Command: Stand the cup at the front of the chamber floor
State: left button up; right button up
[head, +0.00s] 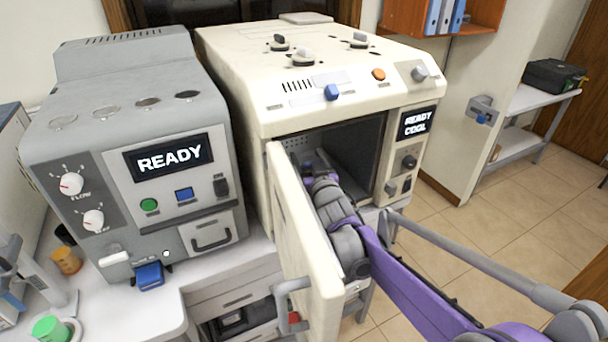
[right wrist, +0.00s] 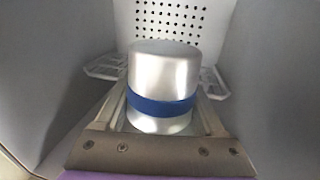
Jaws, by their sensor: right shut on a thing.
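The cup (right wrist: 163,85) is a silvery metal cylinder with a blue band, in the middle of the right wrist view. My right gripper (right wrist: 163,122) is shut on it. The gripper also shows in the head view (head: 317,172), where my right arm reaches through the open front of the cream oven's chamber (head: 362,145). The cup cannot be made out in the head view. The chamber's perforated back wall (right wrist: 182,20) shows beyond the cup. Whether the cup touches the chamber floor cannot be told. My left gripper is not in view.
The chamber door (head: 300,235) stands open just left of my arm. White slotted rack parts (right wrist: 103,67) show on both sides behind the cup. Chamber walls (right wrist: 45,80) flank the gripper. A grey tester (head: 130,150) stands left of the oven; its display reads READY.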

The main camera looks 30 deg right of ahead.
aim_at(304, 163)
jog(key=shift+a+x, duration=0.2)
jog(key=shift+x, duration=0.8)
notch_tip(304, 163, down, 3)
jog(key=shift+s+r, duration=0.15)
jog(key=shift+r, duration=0.05)
notch_tip(304, 163, down, 4)
jog(key=shift+r+b, duration=0.1)
jog(key=shift+b, duration=0.3)
jog(key=shift+f, duration=0.35)
jog(key=shift+f, duration=0.2)
jog(key=o, duration=1.5)
jog(key=shift+r, duration=0.1)
